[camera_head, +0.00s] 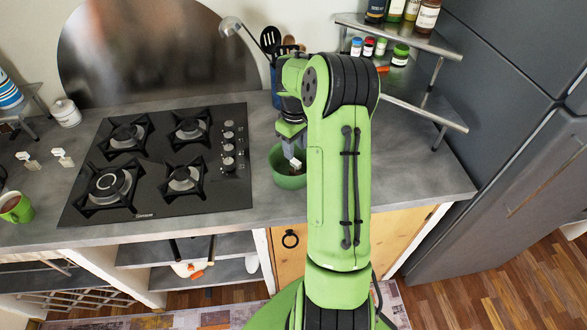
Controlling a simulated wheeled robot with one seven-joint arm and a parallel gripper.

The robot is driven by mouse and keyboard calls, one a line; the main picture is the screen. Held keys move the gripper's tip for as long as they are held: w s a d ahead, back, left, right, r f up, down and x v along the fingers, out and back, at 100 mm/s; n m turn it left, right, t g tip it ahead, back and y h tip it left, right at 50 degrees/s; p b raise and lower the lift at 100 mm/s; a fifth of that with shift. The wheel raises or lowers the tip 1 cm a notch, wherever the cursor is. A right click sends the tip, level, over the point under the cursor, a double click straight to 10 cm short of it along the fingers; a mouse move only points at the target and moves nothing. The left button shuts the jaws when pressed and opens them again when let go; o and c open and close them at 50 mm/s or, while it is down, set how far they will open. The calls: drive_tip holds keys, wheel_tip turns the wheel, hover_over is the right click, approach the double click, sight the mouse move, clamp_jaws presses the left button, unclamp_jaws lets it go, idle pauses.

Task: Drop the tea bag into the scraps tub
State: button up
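The scraps tub looks to be the green bowl (290,181) on the counter right of the hob, partly hidden by my arm. My gripper (291,146) points down just above it. A small white and brown piece, apparently the tea bag (295,164), shows right below the gripper, within the outline of the bowl. I cannot tell whether it hangs from the fingers or rests in the bowl. The fingertips are too small and too covered to show whether they are open or shut.
A black gas hob (160,165) fills the counter to the left. A green mug (17,207) and two small white tagged items (62,157) stand at far left. Behind the gripper is a utensil holder (276,88); a metal corner shelf (425,100) with jars is at right.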

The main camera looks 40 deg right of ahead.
drive_tip(key=shift+o, duration=0.2)
wheel_tip(320, 180, up, 16)
drive_tip(key=p, duration=0.2)
drive_tip(key=shift+a+f, duration=0.1)
drive_tip(key=shift+f, duration=0.05)
idle(0.3)
drive_tip(key=s+a+r+t+h, duration=0.1)
drive_tip(key=s+a+r, duration=0.3)
drive_tip(key=a, duration=0.4)
drive_tip(key=s+a+r+t+h, duration=0.15)
drive_tip(key=s+a+r, duration=0.25)
drive_tip(key=a, duration=0.5)
drive_tip(key=s+a+f+m+t+y, duration=0.1)
drive_tip(key=s+a+f+t+y, duration=0.1)
drive_tip(key=s+a, duration=0.7)
drive_tip(key=s+f+t, duration=0.1)
drive_tip(key=s+f, duration=0.1)
drive_tip(key=s, duration=0.1)
drive_tip(key=shift+f, duration=0.35)
